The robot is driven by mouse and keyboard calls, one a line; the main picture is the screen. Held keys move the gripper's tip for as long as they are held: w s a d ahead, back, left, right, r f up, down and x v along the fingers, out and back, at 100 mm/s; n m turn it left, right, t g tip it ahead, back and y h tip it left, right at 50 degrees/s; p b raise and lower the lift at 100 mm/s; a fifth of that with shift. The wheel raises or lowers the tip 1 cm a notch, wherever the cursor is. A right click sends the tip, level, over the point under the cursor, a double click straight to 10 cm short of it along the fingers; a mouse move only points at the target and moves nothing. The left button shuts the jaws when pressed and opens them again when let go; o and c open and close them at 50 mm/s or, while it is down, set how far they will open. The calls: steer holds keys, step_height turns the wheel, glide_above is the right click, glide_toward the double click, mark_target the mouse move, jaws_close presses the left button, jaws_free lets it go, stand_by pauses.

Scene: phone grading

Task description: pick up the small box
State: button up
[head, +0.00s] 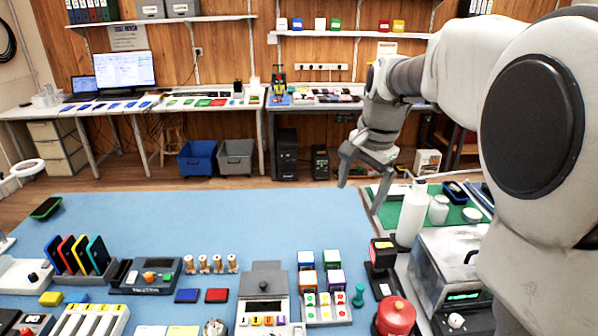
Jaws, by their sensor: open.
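Several small boxes, white with coloured edges, stand grouped at the front of the blue work surface (200,225). I cannot tell which one is the small box meant. My gripper (359,196) is open and empty, fingers pointing down, above the far right part of the blue surface. It is well behind the boxes and touches none of them.
A white bottle (412,214) stands to the right of my gripper, beside a green mat (462,216). A red round-topped container (396,316) and a dark scanner-like device (382,254) stand right of the boxes. The middle of the blue surface is clear.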

steer(key=w+f+m+g, duration=0.1)
steer(key=w+f+m, duration=0.3)
steer(key=w+f, duration=0.45)
steer(key=m+g, duration=0.1)
steer(key=m, duration=0.2)
glide_above(332, 256)
step_height(332, 256, down, 10)
steer(key=shift+h, duration=0.4)
steer(key=f, duration=0.5)
steer(key=f+b, duration=0.1)
steer(key=f, duration=0.5)
steer(key=shift+s+f, duration=0.2)
steer(key=shift+f, duration=0.05)
steer(key=f, duration=0.5)
steer(key=shift+w, duration=0.25)
steer(key=shift+c, duration=0.3)
